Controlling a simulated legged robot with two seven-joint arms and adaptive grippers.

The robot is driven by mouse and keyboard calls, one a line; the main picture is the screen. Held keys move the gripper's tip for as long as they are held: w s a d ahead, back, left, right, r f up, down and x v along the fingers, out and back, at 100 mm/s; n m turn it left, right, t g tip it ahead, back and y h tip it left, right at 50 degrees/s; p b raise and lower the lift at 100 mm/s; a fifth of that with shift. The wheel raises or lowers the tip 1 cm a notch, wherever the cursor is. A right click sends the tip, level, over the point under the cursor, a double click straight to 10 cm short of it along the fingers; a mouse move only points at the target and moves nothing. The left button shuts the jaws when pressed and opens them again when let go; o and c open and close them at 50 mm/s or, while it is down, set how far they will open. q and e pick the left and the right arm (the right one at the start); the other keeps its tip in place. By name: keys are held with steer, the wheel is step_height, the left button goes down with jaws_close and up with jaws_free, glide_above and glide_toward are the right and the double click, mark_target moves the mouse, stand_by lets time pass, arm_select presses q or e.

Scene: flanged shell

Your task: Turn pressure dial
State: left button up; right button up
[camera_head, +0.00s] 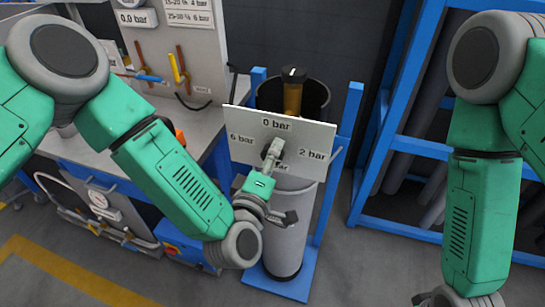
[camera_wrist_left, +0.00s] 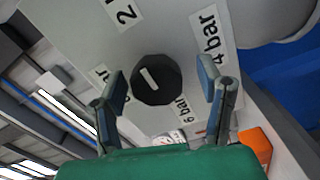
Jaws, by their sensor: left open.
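The pressure dial is a black faceted knob (camera_wrist_left: 150,88) with a white bar mark, on a pale panel (camera_head: 310,131). The panel carries the labels 0 bar, 2 bar and 6 bar in the head view, and another label is mostly hidden by my gripper. In the wrist view the 4 bar label (camera_wrist_left: 209,35) also shows. My left gripper (camera_head: 272,150) is at the panel and mostly hides the dial in the head view. In the wrist view its open fingers (camera_wrist_left: 163,84) are on either side of the dial, with gaps visible. Only a bit of my right gripper (camera_head: 425,298) shows at the bottom edge.
A grey cylinder (camera_head: 285,240) stands under the panel in a blue frame (camera_head: 351,120). Behind the panel is an amber cylinder with a black top knob (camera_head: 294,74). A workbench (camera_head: 190,108) with valves is at left. A blue rack (camera_head: 410,145) is at right.

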arm_select(q)
steer(key=shift+s, duration=0.1)
steer(key=v, duration=1.1)
steer(key=shift+s+a, duration=0.2)
steer(key=shift+s, duration=0.15)
steer(key=s+a+f+m+g+b, duration=0.2)
steer(key=s+f+m+g, duration=0.15)
steer(key=f, duration=0.45)
steer(key=s+a+f+m+g+b, duration=0.1)
steer(key=s+a+f+m+g, duration=0.15)
steer(key=f+m+g, duration=0.45)
steer(key=s+a+f+g+y+b, duration=0.1)
steer(key=s+a+f+g+y, duration=0.1)
steer(key=a, duration=0.4)
steer(key=s+a+f+m+g+y+b, duration=0.1)
steer(key=s+a+f+g, duration=0.1)
steer(key=s+a+f, duration=0.3)
steer(key=s+a+f+g+y+b, duration=0.1)
steer(key=s+a+f, duration=0.3)
steer(key=a, duration=0.5)
steer(key=shift+s+f+g+y, duration=0.2)
steer(key=shift+s+g+y, duration=0.4)
steer(key=shift+y, duration=0.2)
